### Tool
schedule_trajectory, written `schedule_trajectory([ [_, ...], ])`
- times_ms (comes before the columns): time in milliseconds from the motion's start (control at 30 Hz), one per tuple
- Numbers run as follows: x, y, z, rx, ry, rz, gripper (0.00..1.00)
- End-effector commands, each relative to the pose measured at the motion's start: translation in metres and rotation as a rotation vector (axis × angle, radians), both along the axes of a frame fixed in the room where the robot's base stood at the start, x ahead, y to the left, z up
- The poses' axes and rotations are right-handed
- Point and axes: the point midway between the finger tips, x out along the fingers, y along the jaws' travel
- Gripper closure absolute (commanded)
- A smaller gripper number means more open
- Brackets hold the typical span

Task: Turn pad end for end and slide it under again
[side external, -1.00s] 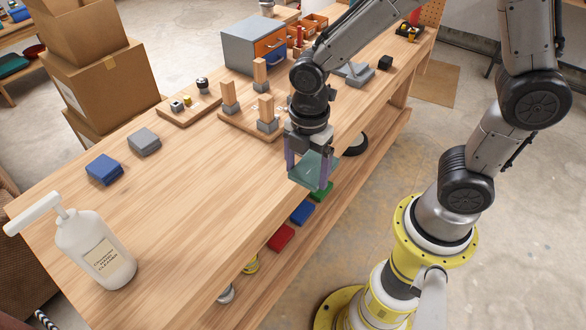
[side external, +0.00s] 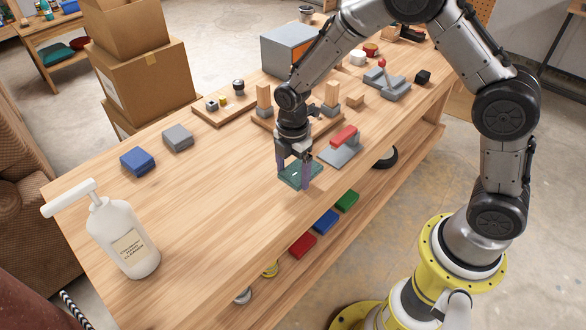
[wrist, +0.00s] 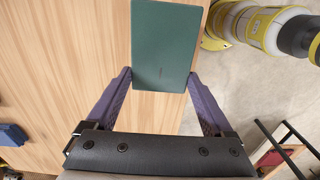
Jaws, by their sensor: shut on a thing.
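The pad (side external: 300,174) is a flat dark-green rectangle near the table's front edge. My gripper (side external: 293,172) points down and is shut on the pad, one finger on each side.
Wooden uprights on grey bases (side external: 264,100) stand behind my gripper. A blue block (side external: 137,161) and a grey block (side external: 178,138) sit to the left, and a white pump bottle (side external: 124,240) stands at the front left. The tabletop (side external: 215,200) between bottle and pad is bare.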

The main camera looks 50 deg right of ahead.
Motion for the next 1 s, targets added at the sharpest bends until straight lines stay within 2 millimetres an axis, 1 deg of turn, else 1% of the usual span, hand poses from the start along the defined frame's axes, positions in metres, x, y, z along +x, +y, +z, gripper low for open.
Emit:
schedule_trajectory([
  [200, 0.000, 0.000, 0.000, 0.000, 0.000, 0.000, 0.80],
  [333, 0.000, 0.000, -0.003, 0.000, 0.001, 0.001, 0.80],
  [967, 0.000, 0.000, -0.036, 0.000, 0.001, 0.001, 0.80],
  [1000, 0.000, -0.002, -0.036, 0.000, 0.000, -0.001, 0.80],
])
